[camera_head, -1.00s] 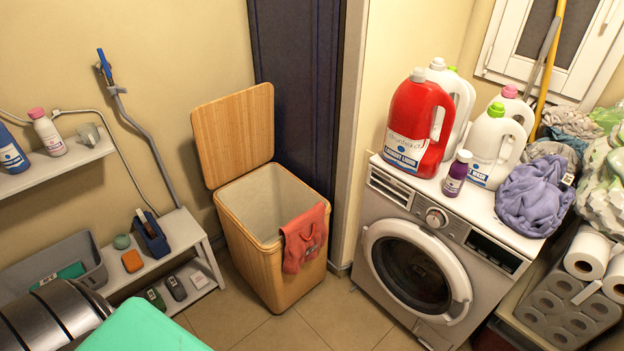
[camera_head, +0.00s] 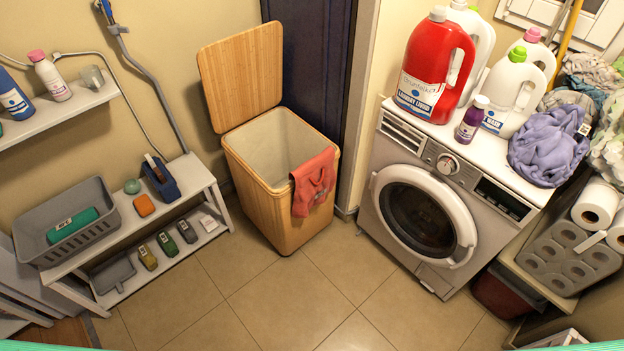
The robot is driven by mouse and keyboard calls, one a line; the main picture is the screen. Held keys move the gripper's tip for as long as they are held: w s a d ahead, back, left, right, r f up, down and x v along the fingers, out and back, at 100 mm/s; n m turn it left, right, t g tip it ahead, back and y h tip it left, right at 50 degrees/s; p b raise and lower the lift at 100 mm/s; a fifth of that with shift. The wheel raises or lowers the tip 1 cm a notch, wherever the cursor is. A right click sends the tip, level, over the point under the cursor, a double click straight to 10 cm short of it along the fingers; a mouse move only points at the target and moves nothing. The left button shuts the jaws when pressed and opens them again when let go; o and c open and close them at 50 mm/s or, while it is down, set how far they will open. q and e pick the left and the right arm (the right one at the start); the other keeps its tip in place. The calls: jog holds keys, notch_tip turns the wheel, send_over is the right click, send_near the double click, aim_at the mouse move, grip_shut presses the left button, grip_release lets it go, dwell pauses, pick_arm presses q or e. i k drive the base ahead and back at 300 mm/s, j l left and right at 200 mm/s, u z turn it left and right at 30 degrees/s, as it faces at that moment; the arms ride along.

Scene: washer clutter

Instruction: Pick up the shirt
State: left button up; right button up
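A red-orange cloth that looks like the shirt (camera_head: 313,183) hangs over the front right rim of an open wooden laundry hamper (camera_head: 262,202). A purple crumpled garment (camera_head: 547,146) lies on top of the washing machine at the right, and I cannot tell whether it is also a shirt. Neither of my grippers shows in the head view.
The washing machine (camera_head: 424,212) has its door shut and carries a red detergent jug (camera_head: 434,68), white jugs and a purple bottle (camera_head: 471,118). A low white shelf (camera_head: 178,212) with a grey basket (camera_head: 72,240) stands left. The tiled floor (camera_head: 285,300) in front is clear.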

aim_at(315, 177)
jog(key=i+j, duration=0.15)
jog(key=i, duration=0.3)
jog(key=i+j, duration=0.1)
jog(key=i, duration=0.35)
jog(key=j+u, duration=0.05)
